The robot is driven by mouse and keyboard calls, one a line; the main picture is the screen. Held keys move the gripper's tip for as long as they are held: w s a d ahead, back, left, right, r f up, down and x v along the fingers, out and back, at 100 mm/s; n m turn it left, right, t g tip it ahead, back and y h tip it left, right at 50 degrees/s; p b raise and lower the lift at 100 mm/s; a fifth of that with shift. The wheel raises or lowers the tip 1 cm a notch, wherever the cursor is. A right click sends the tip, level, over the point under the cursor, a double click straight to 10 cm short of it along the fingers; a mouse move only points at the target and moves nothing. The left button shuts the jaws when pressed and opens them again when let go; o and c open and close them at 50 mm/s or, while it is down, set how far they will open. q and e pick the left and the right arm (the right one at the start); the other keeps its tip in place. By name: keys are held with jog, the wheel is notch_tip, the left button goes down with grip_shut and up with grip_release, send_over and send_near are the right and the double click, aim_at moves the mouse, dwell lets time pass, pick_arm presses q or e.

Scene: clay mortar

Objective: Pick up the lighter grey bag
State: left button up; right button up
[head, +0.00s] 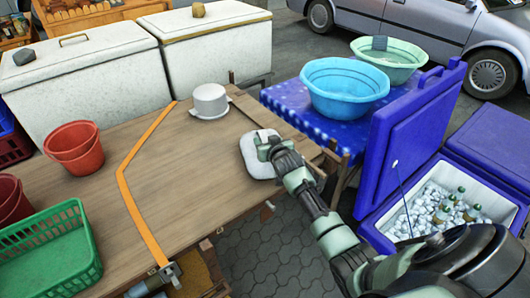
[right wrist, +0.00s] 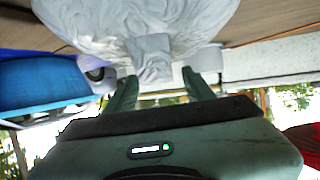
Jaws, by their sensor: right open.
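The light grey bag (head: 256,163) lies on the right edge of the wooden table. In the right wrist view its wrinkled body (right wrist: 125,18) fills the top, and its gathered neck (right wrist: 150,60) points toward my gripper. My right gripper (head: 265,138) is at the bag in the head view and hides part of it. In the right wrist view the two fingers (right wrist: 160,92) are open, one to each side of the neck's end, with a gap around it. Part of what looks like my left gripper (head: 152,284) shows at the bottom edge; its jaws are unclear.
A pale metal pot (head: 210,101) stands upside down behind the bag. Red buckets (head: 76,146) and a green basket (head: 48,250) are at the left. An orange strap (head: 140,215) crosses the table. A blue basin (head: 344,88) and a blue cooler (head: 410,140) stand right.

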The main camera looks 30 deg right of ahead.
grip_shut()
dwell(1.3)
jog(key=shift+r, duration=0.15)
